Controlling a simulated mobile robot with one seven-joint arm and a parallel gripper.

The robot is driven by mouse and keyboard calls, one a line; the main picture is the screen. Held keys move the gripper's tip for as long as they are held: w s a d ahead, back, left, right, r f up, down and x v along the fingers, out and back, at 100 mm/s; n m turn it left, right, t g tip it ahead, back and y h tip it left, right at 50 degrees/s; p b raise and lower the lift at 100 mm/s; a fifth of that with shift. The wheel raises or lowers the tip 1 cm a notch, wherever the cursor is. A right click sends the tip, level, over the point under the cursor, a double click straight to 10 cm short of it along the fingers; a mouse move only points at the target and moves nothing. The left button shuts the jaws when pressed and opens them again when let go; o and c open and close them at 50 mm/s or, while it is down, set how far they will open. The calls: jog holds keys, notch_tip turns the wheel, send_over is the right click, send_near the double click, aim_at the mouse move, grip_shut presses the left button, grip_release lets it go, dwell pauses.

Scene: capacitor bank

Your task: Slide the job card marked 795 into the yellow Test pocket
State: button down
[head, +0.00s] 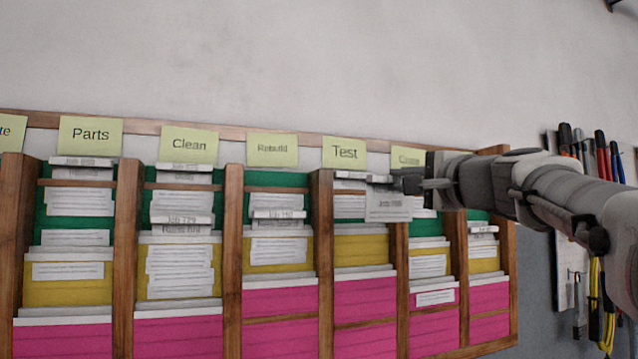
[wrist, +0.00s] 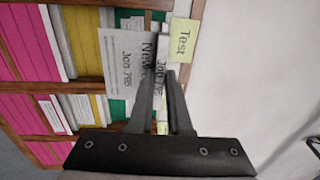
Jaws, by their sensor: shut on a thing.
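My gripper (head: 402,182) is shut on a pale grey job card (head: 388,208), whose print reads Job 795 in the wrist view (wrist: 120,62). My fingertips (wrist: 161,76) pinch the card near its top edge. The card hangs upright in front of the rack, at the divider right of the Test column, high up by the green pocket. The Test label (head: 345,153) is above that column and also shows in the wrist view (wrist: 182,40). The yellow Test pocket (head: 361,248) lies lower, between green and pink pockets. I cannot tell the gap between card and rack.
The wooden rack has several columns with labels such as Parts (head: 90,134), Clean (head: 189,144) and Rebuild (head: 272,148). Wooden dividers (head: 325,265) stand between them. Many pockets hold white cards. A tool board (head: 570,265) hangs at the right. The wall above is bare.

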jog(key=shift+f+p+x, duration=0.2)
jog(key=shift+p+x, duration=0.25)
jog(key=shift+x, duration=0.9)
jog(key=shift+f+p+x, duration=0.25)
jog(key=shift+p+x, duration=0.15)
jog(key=shift+x, duration=0.9)
jog(key=shift+f+p+x, duration=0.2)
jog(key=shift+p+x, duration=0.25)
jog(key=shift+x, duration=0.9)
jog(key=shift+w+a+f, duration=0.1)
jog(key=shift+w+a, duration=0.1)
jog(key=shift+w, duration=0.45)
jog(key=shift+w+a+f, duration=0.1)
jog(key=shift+w+a, duration=0.1)
jog(key=shift+w, duration=0.45)
jog(key=shift+w+a+f, duration=0.1)
jog(key=shift+w+a, duration=0.1)
jog(key=shift+w, duration=0.4)
jog(key=shift+b, duration=0.3)
jog(key=shift+f+b, duration=2.3)
jog(key=shift+b, duration=0.2)
jog(key=c, duration=0.8)
grip_release()
jog(key=shift+s, duration=0.1)
